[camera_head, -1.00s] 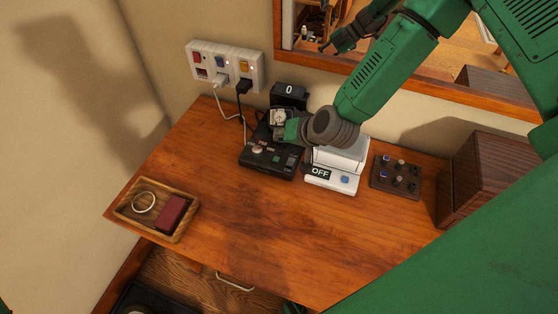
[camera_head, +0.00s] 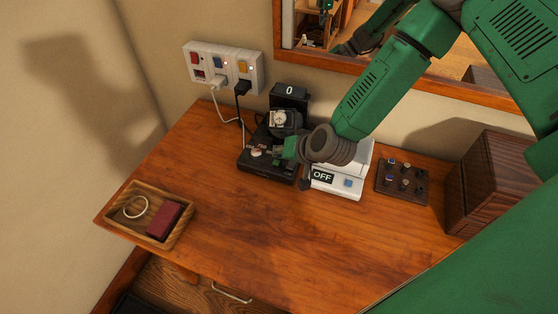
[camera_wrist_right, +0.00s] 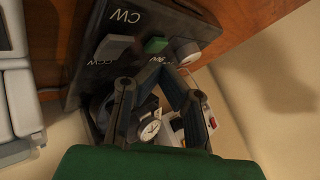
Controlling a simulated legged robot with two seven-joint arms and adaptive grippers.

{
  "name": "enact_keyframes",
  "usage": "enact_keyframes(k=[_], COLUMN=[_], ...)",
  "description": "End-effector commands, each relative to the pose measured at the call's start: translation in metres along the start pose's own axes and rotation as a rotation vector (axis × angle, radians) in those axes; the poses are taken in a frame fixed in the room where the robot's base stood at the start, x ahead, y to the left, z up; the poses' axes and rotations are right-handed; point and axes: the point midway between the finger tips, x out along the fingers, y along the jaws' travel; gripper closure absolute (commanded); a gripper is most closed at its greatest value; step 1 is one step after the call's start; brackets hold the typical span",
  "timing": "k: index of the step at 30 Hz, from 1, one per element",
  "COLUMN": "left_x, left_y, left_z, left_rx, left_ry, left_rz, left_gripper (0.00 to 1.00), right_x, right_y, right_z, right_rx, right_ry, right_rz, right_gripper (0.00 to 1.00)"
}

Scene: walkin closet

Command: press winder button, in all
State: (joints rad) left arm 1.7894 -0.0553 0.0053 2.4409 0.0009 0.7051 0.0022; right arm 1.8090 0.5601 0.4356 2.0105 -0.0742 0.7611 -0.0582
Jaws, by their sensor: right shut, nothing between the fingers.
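The black watch winder (camera_head: 262,165) stands on the wooden desk, with a watch (camera_head: 278,118) on its holder and a display reading 0 (camera_head: 290,91) behind it. In the right wrist view its control panel (camera_wrist_right: 135,22) shows CW and CCW marks, a grey switch (camera_wrist_right: 113,47), a green button (camera_wrist_right: 156,45) and a round silver knob (camera_wrist_right: 187,52). My right gripper (camera_wrist_right: 166,72) is shut and empty, its tips close to the green button; I cannot tell if they touch. In the head view the right gripper (camera_head: 281,154) partly covers the panel. My left gripper is out of view.
A white device reading OFF (camera_head: 350,185) stands right of the winder, partly behind my wrist. Further right are a small dark board with knobs (camera_head: 402,184) and a wooden box (camera_head: 490,185). A tray (camera_head: 178,237) lies front left. A power strip (camera_head: 222,66) is on the wall.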

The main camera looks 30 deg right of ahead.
Motion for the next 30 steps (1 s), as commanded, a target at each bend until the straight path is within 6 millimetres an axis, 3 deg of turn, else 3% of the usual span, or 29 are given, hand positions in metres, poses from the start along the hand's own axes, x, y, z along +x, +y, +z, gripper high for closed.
enact_keyframes(k=[30], left_x=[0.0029], left_y=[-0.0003], left_z=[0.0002], left_rx=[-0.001], left_ry=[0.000], left_rz=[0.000], left_gripper=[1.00], right_x=[0.0030], right_y=[-0.0040], right_z=[0.0053], right_rx=[-0.005], right_ry=[-0.002], right_rz=[-0.002], right_gripper=[1.00])
